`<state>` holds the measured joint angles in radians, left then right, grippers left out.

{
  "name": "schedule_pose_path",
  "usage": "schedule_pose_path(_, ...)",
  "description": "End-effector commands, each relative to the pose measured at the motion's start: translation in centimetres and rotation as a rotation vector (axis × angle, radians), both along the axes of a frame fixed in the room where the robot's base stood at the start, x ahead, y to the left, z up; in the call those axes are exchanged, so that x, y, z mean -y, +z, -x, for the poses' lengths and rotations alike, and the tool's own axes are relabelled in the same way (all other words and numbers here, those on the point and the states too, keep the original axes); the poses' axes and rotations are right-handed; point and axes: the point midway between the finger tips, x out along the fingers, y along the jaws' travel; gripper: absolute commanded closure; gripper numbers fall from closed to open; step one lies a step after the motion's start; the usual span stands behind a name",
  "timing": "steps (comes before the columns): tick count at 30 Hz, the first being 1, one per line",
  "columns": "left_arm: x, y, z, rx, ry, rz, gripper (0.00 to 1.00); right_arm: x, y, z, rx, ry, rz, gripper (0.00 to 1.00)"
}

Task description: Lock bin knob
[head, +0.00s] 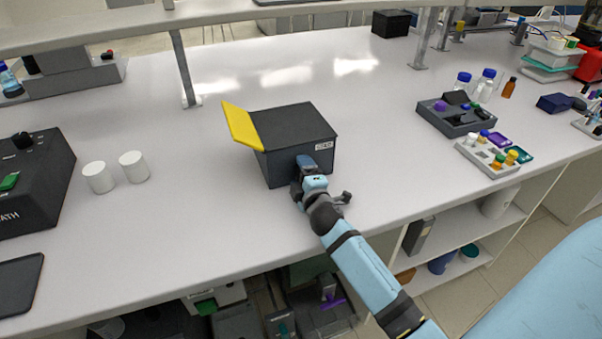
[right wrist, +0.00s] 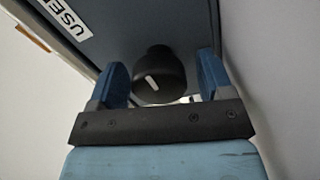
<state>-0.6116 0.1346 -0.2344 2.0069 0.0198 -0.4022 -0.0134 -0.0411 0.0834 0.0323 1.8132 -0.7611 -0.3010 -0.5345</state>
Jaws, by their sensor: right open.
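The bin (head: 292,133) is a dark box on the white bench in the middle of the head view, with a yellow flap (head: 241,126) tilted out at its upper left. Its knob (right wrist: 160,76) is black and round with a white mark, and shows in the right wrist view on the bin's face. My right gripper (head: 306,163) is at the bin's front face and hides the knob in the head view. In the right wrist view its two blue fingers (right wrist: 161,82) are open, one on each side of the knob, with gaps visible. My left gripper is not in view.
Two white cups (head: 116,172) stand left of the bin. A black device (head: 32,180) with a green switch is at the far left. Racks with vials (head: 493,154) stand at the right. A shelf post (head: 184,70) rises behind the bin. The bench around the bin is clear.

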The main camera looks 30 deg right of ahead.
Motion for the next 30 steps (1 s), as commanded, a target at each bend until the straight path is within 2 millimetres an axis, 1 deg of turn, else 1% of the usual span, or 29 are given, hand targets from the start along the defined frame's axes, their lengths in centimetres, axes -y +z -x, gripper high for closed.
schedule_pose_path(5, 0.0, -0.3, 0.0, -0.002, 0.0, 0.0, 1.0, -0.6, -0.2, 2.5, -0.002, 0.0, -0.001, 0.26)
schedule_pose_path(12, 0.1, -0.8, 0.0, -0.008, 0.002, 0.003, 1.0, -1.9, -0.2, 8.0, -0.003, 0.0, -0.002, 0.26)
schedule_pose_path(15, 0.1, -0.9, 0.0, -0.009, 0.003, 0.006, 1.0, -2.4, -0.3, 10.0, -0.003, 0.0, -0.003, 0.26)
schedule_pose_path(18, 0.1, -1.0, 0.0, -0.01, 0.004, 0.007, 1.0, -2.8, -0.2, 11.5, -0.003, -0.001, -0.003, 0.26)
schedule_pose_path(21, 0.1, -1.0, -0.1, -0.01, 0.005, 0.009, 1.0, -3.0, -0.1, 12.5, -0.001, -0.001, -0.001, 0.26)
schedule_pose_path(24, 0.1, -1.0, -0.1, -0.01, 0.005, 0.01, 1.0, -3.1, -0.1, 13.0, -0.001, 0.0, -0.001, 0.26)
schedule_pose_path(30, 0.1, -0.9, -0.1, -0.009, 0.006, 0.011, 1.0, -3.2, 0.0, 13.2, 0.0, 0.0, -0.001, 0.26)
